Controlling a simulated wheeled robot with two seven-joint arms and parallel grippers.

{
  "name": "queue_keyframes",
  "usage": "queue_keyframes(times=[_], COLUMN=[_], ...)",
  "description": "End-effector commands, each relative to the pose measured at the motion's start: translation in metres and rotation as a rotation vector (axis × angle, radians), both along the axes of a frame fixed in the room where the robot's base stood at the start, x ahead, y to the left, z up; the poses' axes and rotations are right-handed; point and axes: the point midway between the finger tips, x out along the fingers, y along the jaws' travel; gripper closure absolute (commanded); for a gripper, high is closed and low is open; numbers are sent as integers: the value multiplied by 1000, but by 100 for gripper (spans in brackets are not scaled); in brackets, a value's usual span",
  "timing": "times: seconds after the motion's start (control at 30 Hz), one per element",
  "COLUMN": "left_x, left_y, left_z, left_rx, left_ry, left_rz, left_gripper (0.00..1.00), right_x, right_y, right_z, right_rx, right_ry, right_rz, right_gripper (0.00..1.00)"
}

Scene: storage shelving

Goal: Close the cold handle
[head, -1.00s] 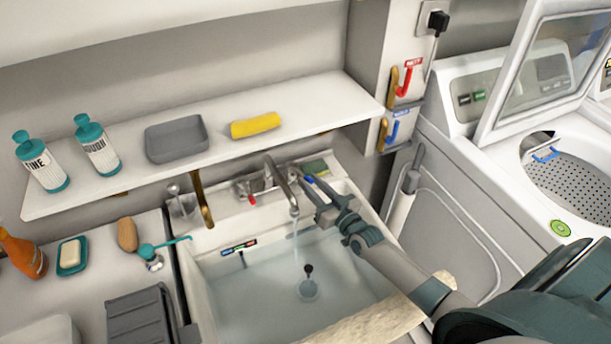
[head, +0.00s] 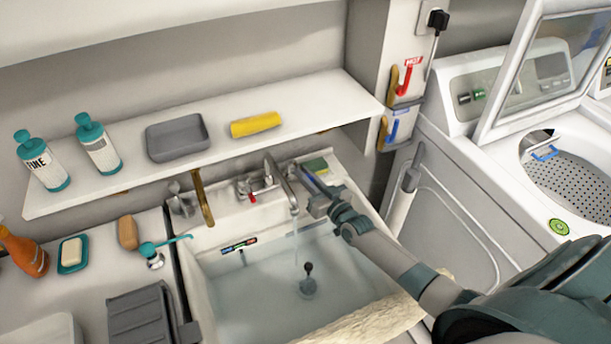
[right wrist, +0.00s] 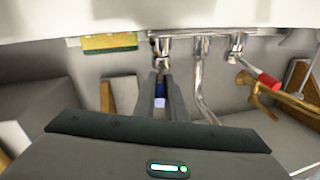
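The chrome tap (head: 278,178) stands at the back of the sink, and a thin stream of water runs from its spout. Its red-tipped hot handle (head: 252,197) shows left of the spout, and also at the right in the right wrist view (right wrist: 268,81). The blue cold handle (right wrist: 160,90) lies between the two fingers of my right gripper (right wrist: 162,85). In the head view my right gripper (head: 317,203) is just right of the spout. Its fingers are close together along the handle's sides and look shut on it. My left gripper is out of view.
The sink basin (head: 215,290) holds water and a dark plug. A white shelf (head: 215,110) above carries bottles, a grey tray and a yellow roll. A green-and-yellow sponge (head: 315,166) lies behind the gripper. A washing machine (head: 455,205) stands at the right.

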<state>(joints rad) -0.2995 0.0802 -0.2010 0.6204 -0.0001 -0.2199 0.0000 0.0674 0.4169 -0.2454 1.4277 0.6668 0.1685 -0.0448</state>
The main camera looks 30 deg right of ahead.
Motion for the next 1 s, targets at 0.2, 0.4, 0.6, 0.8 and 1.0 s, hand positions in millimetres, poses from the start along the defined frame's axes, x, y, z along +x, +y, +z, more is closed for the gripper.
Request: queue_keyframes(times=[0.2, 0.4, 0.6, 0.8, 1.0], left_x=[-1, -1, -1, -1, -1], left_y=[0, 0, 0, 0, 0], left_z=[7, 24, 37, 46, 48], left_rx=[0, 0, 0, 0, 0], left_ry=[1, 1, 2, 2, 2], left_rz=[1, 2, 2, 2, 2], left_gripper=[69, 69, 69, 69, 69], right_x=[0, 1, 0, 1, 0], right_y=[2, 6, 11, 15, 17], right_z=[3, 5, 6, 5, 3], right_rx=[3, 6, 4, 5, -1], right_ry=[-1, -4, -6, -5, -4], right_rz=[-22, -82, -152, -218, -241], right_gripper=[100, 100, 100, 100, 100])
